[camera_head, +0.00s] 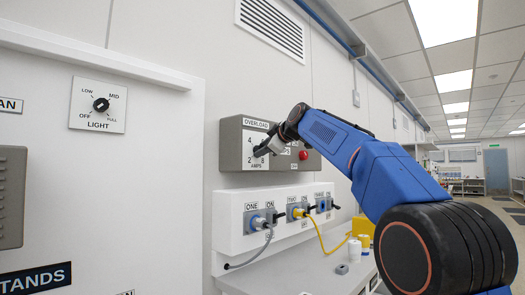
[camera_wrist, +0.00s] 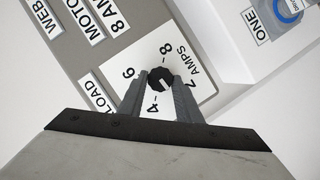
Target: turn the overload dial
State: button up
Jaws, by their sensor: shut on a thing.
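The overload dial is a small black knob (camera_wrist: 160,77) on a white plate (camera_wrist: 193,52) marked 2, 4, 6, 8 and AMPS, seen in the wrist view. My gripper (camera_wrist: 160,84) has one finger on each side of the knob and is shut on it. A pale mark shows on the knob, but I cannot tell exactly which number it points to.
A red button (camera_head: 304,155) is on the same box, right of my gripper. Below is a white panel (camera_head: 234,240) with blue and yellow plugs and cables. A light dial (camera_head: 101,104) is on the left wall panel. A bench (camera_head: 300,277) runs below.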

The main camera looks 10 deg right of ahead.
jog(key=n+t+y, duration=0.1)
jog(key=n+y, duration=0.1)
jog(key=n, duration=0.7)
jog(key=f+n+t+y, duration=0.1)
jog(key=n+y, duration=0.2)
jog(key=n, duration=0.7)
jog(key=f+n+t+y, duration=0.1)
jog(key=n+y, duration=0.2)
jog(key=n, duration=0.7)
jog(key=shift+w+d+t, duration=0.3)
jog(key=shift+d+t, duration=0.05)
jog(key=shift+t, duration=0.05)
dwell(1.1)
dwell(0.4)
jog(key=o, duration=1)
jog(key=shift+o, duration=0.2)
jog(key=shift+r, duration=0.1)
